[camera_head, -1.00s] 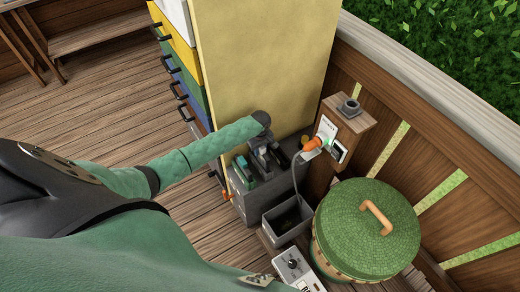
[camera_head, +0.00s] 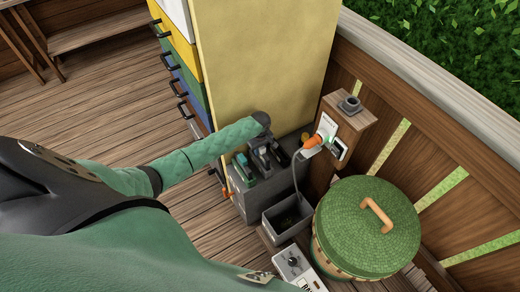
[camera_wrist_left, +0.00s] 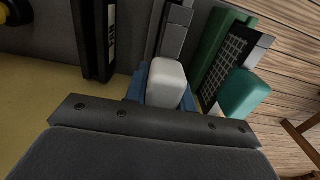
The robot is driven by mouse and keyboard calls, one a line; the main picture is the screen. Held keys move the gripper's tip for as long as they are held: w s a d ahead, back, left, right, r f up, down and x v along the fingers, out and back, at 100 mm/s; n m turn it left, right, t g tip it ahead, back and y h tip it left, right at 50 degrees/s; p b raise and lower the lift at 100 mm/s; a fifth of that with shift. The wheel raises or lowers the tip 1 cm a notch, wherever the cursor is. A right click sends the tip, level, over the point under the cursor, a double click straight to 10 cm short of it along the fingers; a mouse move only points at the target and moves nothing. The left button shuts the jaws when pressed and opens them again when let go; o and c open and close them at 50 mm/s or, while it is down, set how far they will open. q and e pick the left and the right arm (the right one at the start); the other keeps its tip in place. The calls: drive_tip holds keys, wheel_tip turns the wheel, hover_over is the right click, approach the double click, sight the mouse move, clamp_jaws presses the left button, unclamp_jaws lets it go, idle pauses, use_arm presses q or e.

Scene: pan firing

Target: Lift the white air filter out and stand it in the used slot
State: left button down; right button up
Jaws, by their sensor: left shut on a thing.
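The white air filter (camera_wrist_left: 167,84) shows its pale block-shaped top in the left wrist view, with blue parts close around it. My left gripper (camera_head: 265,157) is shut on it, low beside the tall yellow cabinet. In the head view the arm and gripper mostly hide the filter. A green filter with a teal tab (camera_wrist_left: 245,92) stands to its right in the wrist view, apart from it. It also shows in the head view (camera_head: 243,166). A black slotted part with a label (camera_wrist_left: 96,38) is to the left; I cannot tell if it is the used slot. My right gripper is not in view.
The yellow cabinet (camera_head: 262,60) rises behind the gripper. A wooden post with an orange plug (camera_head: 315,142) and hose stands to the right. An open grey bin (camera_head: 284,224) and a green-lidded basket (camera_head: 350,225) are in front. Open deck lies left.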

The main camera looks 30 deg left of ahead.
use_arm(q)
drive_tip(key=shift+f+b, duration=0.3)
drive_tip(key=shift+f, duration=0.65)
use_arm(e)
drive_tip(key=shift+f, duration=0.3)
use_arm(q)
drive_tip(key=c, duration=1.1)
unclamp_jaws()
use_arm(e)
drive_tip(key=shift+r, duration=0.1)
use_arm(q)
wheel_tip(320, 180, up, 6)
drive_tip(key=shift+r+b, duration=0.1)
drive_tip(key=shift+b, duration=0.7)
drive_tip(key=shift+r, duration=0.8)
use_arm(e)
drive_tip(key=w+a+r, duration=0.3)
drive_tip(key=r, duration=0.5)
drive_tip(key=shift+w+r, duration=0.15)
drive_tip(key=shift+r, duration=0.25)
